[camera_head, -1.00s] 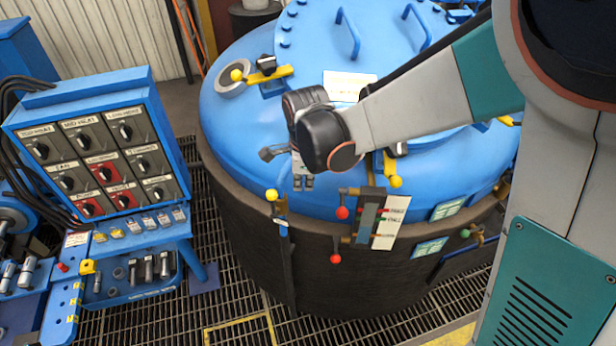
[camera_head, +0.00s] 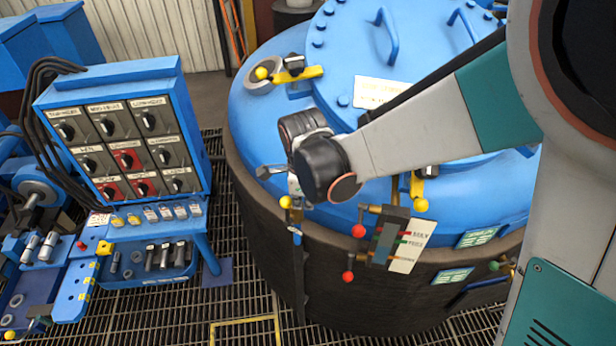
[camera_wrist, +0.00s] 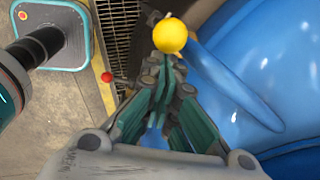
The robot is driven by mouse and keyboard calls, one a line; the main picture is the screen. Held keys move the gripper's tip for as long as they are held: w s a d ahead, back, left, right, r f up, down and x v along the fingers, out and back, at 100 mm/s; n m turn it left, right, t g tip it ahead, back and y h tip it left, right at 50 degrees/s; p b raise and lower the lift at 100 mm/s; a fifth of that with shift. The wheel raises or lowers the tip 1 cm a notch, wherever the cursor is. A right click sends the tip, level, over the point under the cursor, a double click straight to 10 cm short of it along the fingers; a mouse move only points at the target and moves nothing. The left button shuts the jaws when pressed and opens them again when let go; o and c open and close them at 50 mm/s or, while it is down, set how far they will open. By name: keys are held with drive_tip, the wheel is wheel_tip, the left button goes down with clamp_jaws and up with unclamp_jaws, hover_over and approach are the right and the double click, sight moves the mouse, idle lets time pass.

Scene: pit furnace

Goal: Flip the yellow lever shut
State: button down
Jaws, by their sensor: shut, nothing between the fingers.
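A yellow ball-ended lever (camera_head: 285,202) stands at the near left rim of the blue furnace lid, on an upright dark bar. In the wrist view its yellow ball (camera_wrist: 170,36) is just beyond my fingertips. My gripper (camera_wrist: 163,76) is shut and empty, with its tips close to the ball; I cannot tell if they touch. In the head view my gripper (camera_head: 297,203) is beside the ball, partly hidden by my wrist. The lever's lower part is hidden in the wrist view.
The blue furnace lid (camera_head: 255,115) carries another yellow lever (camera_head: 295,75) and a yellow-balled handle (camera_head: 421,204). A valve block (camera_head: 388,235) with red knobs is right of the gripper. A blue control panel (camera_head: 120,140) stands left, across floor grating (camera_head: 245,290).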

drive_tip(key=shift+w+a+r+g+h, duration=0.2)
drive_tip(key=shift+w+a+h, duration=0.15)
drive_tip(key=shift+a, duration=0.25)
drive_tip(key=shift+w+a+r+g+h, duration=0.15)
drive_tip(key=shift+w+a+h, duration=0.2)
drive_tip(key=shift+a, duration=0.25)
